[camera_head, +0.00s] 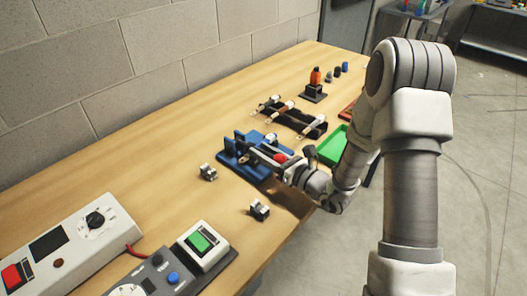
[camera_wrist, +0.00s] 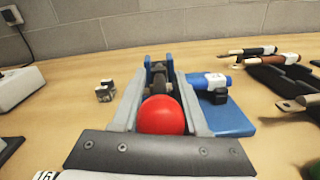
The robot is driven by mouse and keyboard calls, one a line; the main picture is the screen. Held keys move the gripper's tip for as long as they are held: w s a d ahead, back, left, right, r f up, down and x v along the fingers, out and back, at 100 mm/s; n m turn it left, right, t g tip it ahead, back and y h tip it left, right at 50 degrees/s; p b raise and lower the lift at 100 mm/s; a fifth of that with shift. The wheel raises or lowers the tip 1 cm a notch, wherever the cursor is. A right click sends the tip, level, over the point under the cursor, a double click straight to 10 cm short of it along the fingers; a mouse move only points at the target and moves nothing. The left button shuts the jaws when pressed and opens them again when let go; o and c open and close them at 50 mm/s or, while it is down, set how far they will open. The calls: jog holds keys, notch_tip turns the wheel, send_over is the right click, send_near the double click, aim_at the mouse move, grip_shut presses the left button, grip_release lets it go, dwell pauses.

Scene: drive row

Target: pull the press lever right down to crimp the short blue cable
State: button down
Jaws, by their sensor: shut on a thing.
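The blue press (camera_head: 240,158) stands on the wooden bench in the head view. In the wrist view, its blue base (camera_wrist: 238,125) lies ahead and to the right. The lever's red ball knob (camera_head: 280,158) sits between the fingers of my gripper (camera_head: 272,154), which is shut on it. The knob (camera_wrist: 162,116) also shows close up in the wrist view. The lever's dark arm (camera_wrist: 158,77) runs back from it between the blue uprights. The short blue cable (camera_wrist: 194,78), with a white label, lies at the press's right side. Its inner end is hidden.
A black rack (camera_head: 292,118) with several cables stands behind the press. A green tray (camera_head: 333,146) is to the right, partly behind my arm. Small metal blocks (camera_head: 208,172) (camera_head: 259,210) sit in front. Control boxes (camera_head: 72,250) fill the near left. The bench along the wall is clear.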

jog(key=shift+f, duration=0.15)
jog(key=shift+f+y+b, duration=0.3)
jog(key=shift+f+b, duration=0.15)
jog(key=shift+b, duration=0.75)
jog(key=shift+r, duration=0.15)
jog(key=c, duration=0.5)
grip_release()
jog(key=shift+s+d, duration=0.1)
jog(key=shift+d, duration=0.05)
jog(key=v, duration=1.7)
jog(key=shift+s+f, duration=0.15)
jog(key=shift+f, duration=0.15)
